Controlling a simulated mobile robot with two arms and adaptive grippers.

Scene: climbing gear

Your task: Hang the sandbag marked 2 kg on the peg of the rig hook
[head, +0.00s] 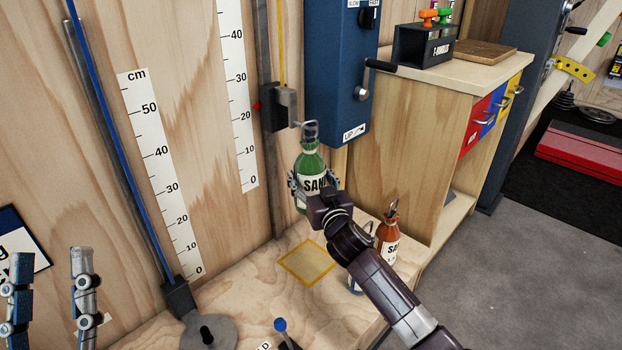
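A green sandbag (311,160) with a metal loop on top and a label reading "SA" is upright between the fingers of my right gripper (313,184), which looks shut on it. Its weight mark is not readable. The loop is close to the peg (297,124) of the rig hook (272,108); I cannot tell whether they touch. An orange sandbag (388,240) stands on the wooden board to the right. Another bag (355,287) is mostly hidden behind my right arm. My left gripper (52,290) is open and empty at the lower left.
A yellow-bordered square (307,262) on the board (235,297) is bare. A blue post with a round base (208,335) and cm scales (160,150) stand left. A blue crank box (340,75) is right of the hook, beside a wooden cabinet (405,150).

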